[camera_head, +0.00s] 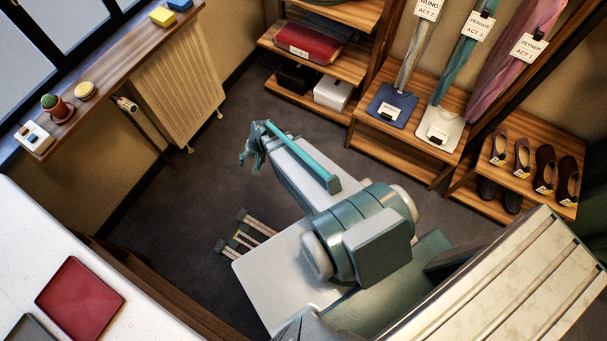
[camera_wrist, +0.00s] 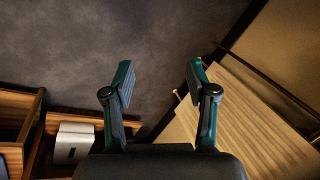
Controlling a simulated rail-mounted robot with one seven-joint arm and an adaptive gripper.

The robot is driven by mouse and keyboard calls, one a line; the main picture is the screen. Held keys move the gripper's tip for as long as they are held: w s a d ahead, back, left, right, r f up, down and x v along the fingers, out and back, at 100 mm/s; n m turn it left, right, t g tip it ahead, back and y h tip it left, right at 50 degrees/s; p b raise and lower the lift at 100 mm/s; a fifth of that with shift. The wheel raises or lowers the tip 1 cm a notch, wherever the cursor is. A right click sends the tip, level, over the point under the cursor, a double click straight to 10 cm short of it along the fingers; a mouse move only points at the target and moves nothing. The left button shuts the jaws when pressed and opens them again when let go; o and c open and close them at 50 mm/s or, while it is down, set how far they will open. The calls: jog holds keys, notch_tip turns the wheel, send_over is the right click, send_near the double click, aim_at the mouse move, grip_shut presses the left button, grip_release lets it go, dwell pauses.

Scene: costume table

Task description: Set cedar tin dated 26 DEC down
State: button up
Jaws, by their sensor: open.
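I cannot make out a cedar tin dated 26 DEC in either view. My gripper (camera_wrist: 159,75) is open in the wrist view, its two dark and teal fingers well apart. Nothing is between the fingers; only dark floor shows there. In the head view my gripper (camera_head: 250,148) is small at the far end of my arm, over the floor between the radiator and the shelves.
A radiator (camera_head: 180,85) stands under a wooden sill (camera_head: 100,82) with small items. Shelves (camera_head: 335,67) hold a red folded cloth and boxes. A rack has tagged garments and shoes. A white table (camera_head: 25,235) carries a red tray (camera_head: 80,300). The floor (camera_head: 170,200) has clear room.

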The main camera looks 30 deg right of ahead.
jog(key=s+d+n+g+h, duration=0.1)
jog(key=s+n+g, duration=0.2)
jog(key=s, duration=1.3)
jog(key=s+d+f+n+g+h, duration=0.1)
jog(key=s+g, duration=0.4)
jog(key=s, duration=1)
jog(key=shift+s+d+f+n+g+h, duration=0.25)
jog(key=shift+s+d+n+g+h, duration=0.25)
jog(key=shift+n, duration=0.4)
jog(key=shift+w, duration=0.1)
notch_tip(320, 180, down, 5)
jog(key=b, duration=0.4)
jog(key=shift+b, duration=0.4)
